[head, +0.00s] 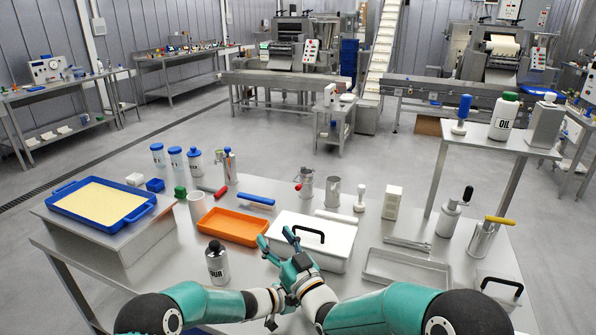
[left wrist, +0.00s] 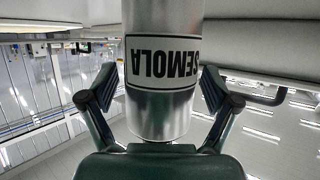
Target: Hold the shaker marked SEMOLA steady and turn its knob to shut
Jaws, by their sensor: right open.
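The SEMOLA shaker (left wrist: 163,100) is a shiny metal cylinder with a white label. In the left wrist view its lettering is inverted, and it lies between the two fingers of my left gripper (left wrist: 157,88). The pads lie close on both sides; I cannot tell whether they touch it. The knob is not visible there.
The white box (head: 340,238) has a black handle. An orange tray (head: 231,226) and a shaker with a black top (head: 216,262) stand left of my right gripper. A metal tray (head: 405,268) lies to the right. A blue tray (head: 64,189) stands on a raised block.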

